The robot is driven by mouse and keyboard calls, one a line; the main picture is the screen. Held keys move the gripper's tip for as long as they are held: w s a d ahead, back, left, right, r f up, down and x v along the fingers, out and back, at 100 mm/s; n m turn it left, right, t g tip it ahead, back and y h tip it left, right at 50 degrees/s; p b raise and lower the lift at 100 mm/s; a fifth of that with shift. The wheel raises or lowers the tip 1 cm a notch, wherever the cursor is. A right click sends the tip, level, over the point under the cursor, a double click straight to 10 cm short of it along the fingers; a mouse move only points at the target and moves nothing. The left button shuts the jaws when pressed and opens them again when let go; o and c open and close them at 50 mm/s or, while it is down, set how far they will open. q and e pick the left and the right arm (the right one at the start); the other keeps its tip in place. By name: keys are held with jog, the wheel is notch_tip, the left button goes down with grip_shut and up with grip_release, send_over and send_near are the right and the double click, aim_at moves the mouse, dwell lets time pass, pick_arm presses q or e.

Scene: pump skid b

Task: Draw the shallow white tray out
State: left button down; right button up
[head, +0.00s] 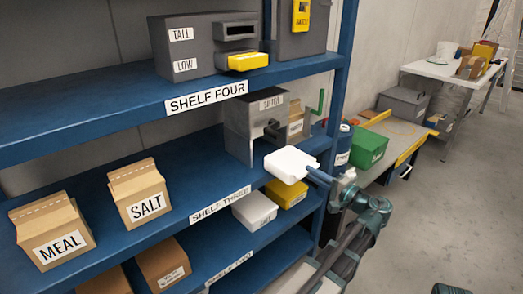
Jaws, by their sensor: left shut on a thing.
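The shallow white tray (287,162) shows in the head view in front of the grey sifter box (238,127) on shelf three. It reaches out past the blue shelf edge. My left gripper (312,171) is at the tray's right end and shut on it, with the arm coming up from below. Whether the tray's far end is still inside the box cannot be told. The sifter box has a dark opening just above the tray.
Meal (55,232) and salt (140,194) cartons stand left on shelf three (220,205). A grey box with a yellow tray (248,62) sits on shelf four above. White (254,211) and yellow (287,193) bins are below. A green bin (368,148) stands right; floor there is free.

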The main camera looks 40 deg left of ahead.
jog(key=shift+r, duration=0.15)
jog(key=shift+r+p, duration=0.9)
jog(key=shift+p, duration=0.15)
